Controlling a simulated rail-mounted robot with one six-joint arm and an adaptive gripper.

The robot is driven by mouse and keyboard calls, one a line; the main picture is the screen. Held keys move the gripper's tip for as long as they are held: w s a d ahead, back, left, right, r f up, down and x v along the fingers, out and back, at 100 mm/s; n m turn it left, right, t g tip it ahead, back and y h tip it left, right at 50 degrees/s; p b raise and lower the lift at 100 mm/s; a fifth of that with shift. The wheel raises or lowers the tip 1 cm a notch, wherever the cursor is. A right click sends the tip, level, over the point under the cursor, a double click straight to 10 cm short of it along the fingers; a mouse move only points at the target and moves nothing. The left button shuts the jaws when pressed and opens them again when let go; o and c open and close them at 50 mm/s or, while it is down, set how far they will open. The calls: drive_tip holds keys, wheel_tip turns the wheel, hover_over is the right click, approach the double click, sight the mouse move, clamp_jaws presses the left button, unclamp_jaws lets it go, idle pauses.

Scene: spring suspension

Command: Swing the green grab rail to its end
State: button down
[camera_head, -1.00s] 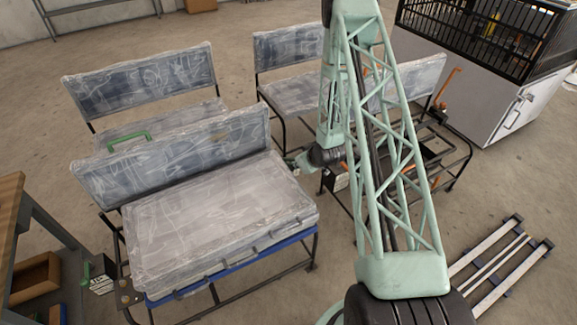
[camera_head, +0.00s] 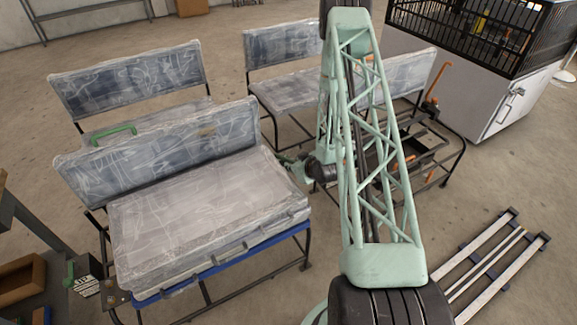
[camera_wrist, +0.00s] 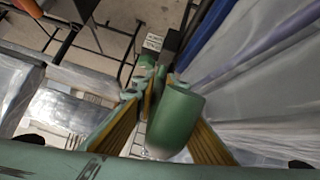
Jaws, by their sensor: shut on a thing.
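A green grab rail (camera_head: 113,132) arches over the top left of the front bench's plastic-wrapped backrest (camera_head: 165,150) in the head view. My gripper (camera_head: 296,166) is far from that rail, beside the right end of the same bench. In the wrist view my gripper (camera_wrist: 160,85) has its yellow-ribbed fingers closed around a rounded green handle (camera_wrist: 177,115). That handle is near a small black box with a pale label (camera_wrist: 152,42). My arm and the bench hide most of this grip in the head view. I cannot tell how the held handle connects to the rail.
A green lever on a labelled black box (camera_head: 85,285) stands at the front bench's left end. More wrapped benches (camera_head: 125,85) stand behind. An orange lever (camera_head: 437,82) rises at right. A caged white cabinet (camera_head: 470,100) stands back right, and metal rails (camera_head: 490,265) lie on the floor.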

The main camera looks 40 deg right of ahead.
drive_tip(key=shift+r, duration=0.1)
drive_tip(key=c, duration=2.8)
unclamp_jaws()
drive_tip(key=shift+s+r, duration=0.1)
drive_tip(key=shift+o, duration=1)
drive_tip(key=shift+v, duration=3.95)
